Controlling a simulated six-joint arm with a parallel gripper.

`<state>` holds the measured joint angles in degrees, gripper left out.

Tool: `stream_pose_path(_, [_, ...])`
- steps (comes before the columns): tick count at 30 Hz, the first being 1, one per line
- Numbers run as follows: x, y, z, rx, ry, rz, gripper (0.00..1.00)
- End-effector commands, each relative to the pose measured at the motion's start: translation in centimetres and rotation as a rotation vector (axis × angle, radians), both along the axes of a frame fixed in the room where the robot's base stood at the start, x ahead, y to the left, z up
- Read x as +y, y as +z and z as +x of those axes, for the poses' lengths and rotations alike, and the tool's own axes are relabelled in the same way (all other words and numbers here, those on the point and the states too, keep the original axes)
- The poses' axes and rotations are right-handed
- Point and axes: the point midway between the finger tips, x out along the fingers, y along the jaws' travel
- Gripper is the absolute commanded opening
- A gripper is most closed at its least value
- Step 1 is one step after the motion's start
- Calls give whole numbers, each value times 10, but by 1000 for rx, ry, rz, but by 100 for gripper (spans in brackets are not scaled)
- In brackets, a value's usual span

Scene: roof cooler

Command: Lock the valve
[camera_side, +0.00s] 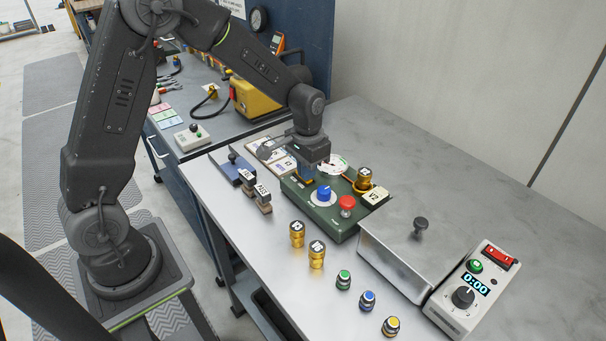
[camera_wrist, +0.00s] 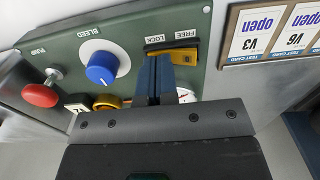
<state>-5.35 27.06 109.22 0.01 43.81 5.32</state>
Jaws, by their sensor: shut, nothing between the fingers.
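The green panel (camera_side: 318,215) sits on the bench with a blue BLEED knob (camera_wrist: 101,67) and a red PUMP button (camera_wrist: 42,94). Its lock slide shows orange (camera_wrist: 183,52) at the FREE end of a dark slot (camera_wrist: 158,45); the LOCK end is to its left in the wrist view. A gold valve (camera_side: 363,179) stands at the panel's far right beside a tag marked V3 (camera_side: 375,197). My gripper (camera_wrist: 158,62) is shut and empty, its blue fingertips low over the panel beside the slide. I cannot tell whether they touch it.
Two loose gold valves (camera_side: 297,233) and several colored-top fittings (camera_side: 367,300) stand along the front edge. A metal box with a knobbed lid (camera_side: 415,243) and a timer box (camera_side: 470,291) are to the right.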

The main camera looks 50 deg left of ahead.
Motion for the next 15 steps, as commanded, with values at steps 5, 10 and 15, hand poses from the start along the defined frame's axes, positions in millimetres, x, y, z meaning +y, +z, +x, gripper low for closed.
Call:
stream_pose_path(5, [0, 15, 1, -4, 0, 0, 0])
stream_pose_path(10, [0, 28, 1, -4, 0, 0, 0])
stream_pose_path(15, [0, 41, 1, -4, 0, 0, 0])
